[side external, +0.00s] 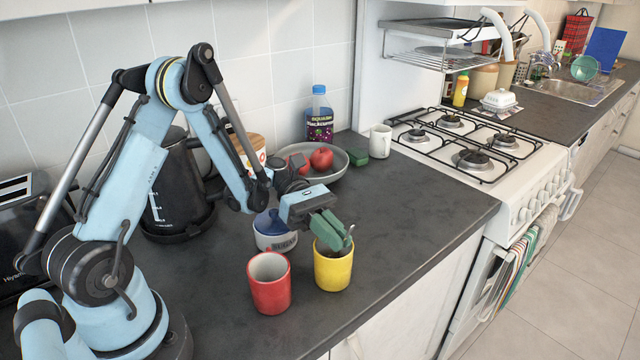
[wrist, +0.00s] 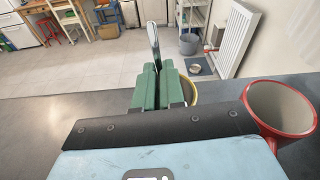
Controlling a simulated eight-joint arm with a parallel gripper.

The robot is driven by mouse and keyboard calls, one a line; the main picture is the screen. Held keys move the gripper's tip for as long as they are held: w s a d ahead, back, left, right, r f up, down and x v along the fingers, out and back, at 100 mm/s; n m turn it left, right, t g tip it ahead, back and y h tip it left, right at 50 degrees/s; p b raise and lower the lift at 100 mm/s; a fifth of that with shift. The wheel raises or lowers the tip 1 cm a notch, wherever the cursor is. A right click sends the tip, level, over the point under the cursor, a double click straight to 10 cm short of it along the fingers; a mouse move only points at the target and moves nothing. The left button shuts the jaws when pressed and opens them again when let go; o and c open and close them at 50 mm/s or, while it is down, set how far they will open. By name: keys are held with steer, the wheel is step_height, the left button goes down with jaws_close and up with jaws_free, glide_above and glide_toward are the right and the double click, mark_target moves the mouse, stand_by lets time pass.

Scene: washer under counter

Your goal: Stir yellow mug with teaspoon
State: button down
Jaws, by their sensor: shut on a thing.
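The yellow mug (side external: 333,272) stands upright on the dark counter, right of the red mug. My gripper (side external: 331,230) is above the yellow mug's opening, its green fingers shut on the teaspoon (side external: 350,233). In the side external view only a short metal part of the teaspoon shows by the fingertips; its lower end is hidden by the mug wall. In the wrist view the teaspoon (wrist: 153,42) sticks out between the green fingers (wrist: 157,85), and only a bit of the yellow mug's rim (wrist: 192,92) shows behind them.
A red mug (side external: 269,284) stands close left of the yellow mug. Behind are a white-and-blue pot (side external: 272,236), a bowl (side external: 333,163) with red fruit, a bottle (side external: 319,118) and a white mug (side external: 380,141). The counter right of the yellow mug (side external: 420,215) is clear up to its edge.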

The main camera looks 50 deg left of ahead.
steer(key=shift+w+a, duration=0.35)
steer(key=shift+w, duration=0.35)
steer(key=shift+s+a, duration=0.2)
steer(key=shift+s, duration=0.75)
steer(key=shift+w+d, duration=0.25)
steer(key=shift+d, duration=0.3)
steer(key=shift+w+a, duration=0.35)
steer(key=shift+w, duration=0.4)
steer(key=shift+a, duration=0.2)
steer(key=shift+s, duration=1.1)
steer(key=shift+w+d, duration=0.4)
steer(key=shift+d, duration=0.2)
steer(key=shift+w+a, duration=0.4)
steer(key=shift+w, duration=0.25)
steer(key=shift+s+a, duration=0.2)
steer(key=shift+s, duration=0.75)
steer(key=shift+w+d, duration=0.3)
steer(key=shift+d, duration=0.25)
steer(key=shift+w+a, duration=0.3)
steer(key=shift+w, duration=0.4)
step_height(320, 180, up, 8)
steer(key=d, duration=0.1)
steer(key=shift+w+d+r, duration=0.25)
steer(key=shift+w, duration=0.15)
